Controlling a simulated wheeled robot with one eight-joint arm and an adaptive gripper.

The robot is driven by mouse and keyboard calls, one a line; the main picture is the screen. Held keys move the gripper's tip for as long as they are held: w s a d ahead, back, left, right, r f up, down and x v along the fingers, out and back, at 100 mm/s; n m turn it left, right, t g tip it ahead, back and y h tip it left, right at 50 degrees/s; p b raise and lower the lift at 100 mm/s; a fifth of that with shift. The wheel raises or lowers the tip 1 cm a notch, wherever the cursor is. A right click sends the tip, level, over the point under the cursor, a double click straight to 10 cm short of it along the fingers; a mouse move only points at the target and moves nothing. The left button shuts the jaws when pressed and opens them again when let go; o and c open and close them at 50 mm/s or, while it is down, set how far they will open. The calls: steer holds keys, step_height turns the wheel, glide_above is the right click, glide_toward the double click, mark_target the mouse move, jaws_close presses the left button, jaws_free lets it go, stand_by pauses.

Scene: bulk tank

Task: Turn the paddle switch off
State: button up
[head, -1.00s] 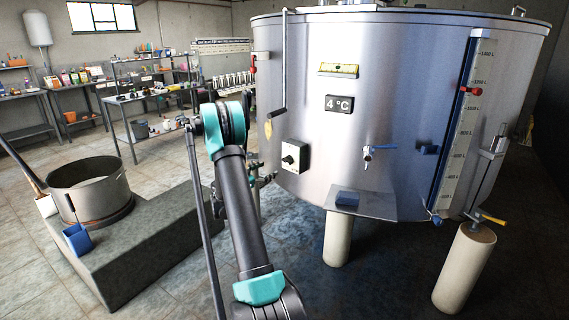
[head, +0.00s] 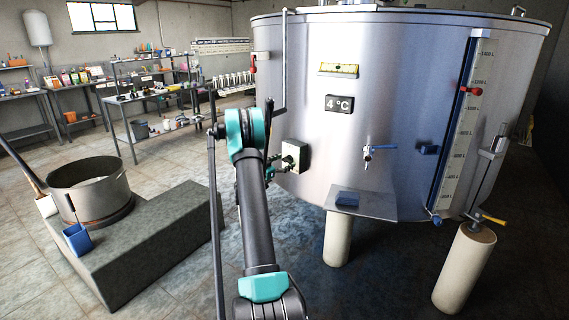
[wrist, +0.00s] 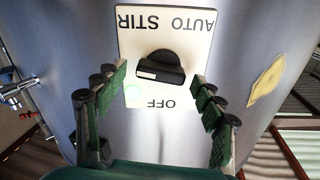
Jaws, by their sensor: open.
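The paddle switch is a black paddle knob (wrist: 160,68) on a pale plate (wrist: 135,25) on the tank's front. In the wrist view the plate appears upside down, with AUTO and STIR along the top and OFF at the bottom. The paddle lies roughly crosswise, with a white mark at its left end. In the head view the switch box (head: 303,155) is partly covered by my gripper (head: 284,163). My gripper (wrist: 161,84) is open, its green-padded fingers on either side of the paddle and apart from it. Finger depth from the plate is hard to judge.
The steel tank (head: 390,100) fills the right side. A crank rod (head: 284,60) hangs above the switch box. A tap (head: 375,150) and a small shelf (head: 375,205) are to its right. A yellow tag (wrist: 264,84) is beside the plate.

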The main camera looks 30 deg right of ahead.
steer(key=shift+c, duration=0.3)
steer(key=c, duration=1.1)
steer(key=shift+n, duration=0.3)
steer(key=n, duration=0.4)
steer(key=shift+w+n, duration=0.15)
steer(key=shift+n, duration=0.15)
steer(key=n, duration=0.4)
steer(key=shift+w+a+n, duration=0.1)
steer(key=shift+w+n, duration=0.05)
steer(key=shift+n, duration=0.15)
steer(key=n, duration=0.5)
steer(key=shift+w, duration=0.15)
steer(key=shift+f+n, duration=0.1)
steer(key=shift+n, duration=2.3)
steer(key=shift+w, duration=0.1)
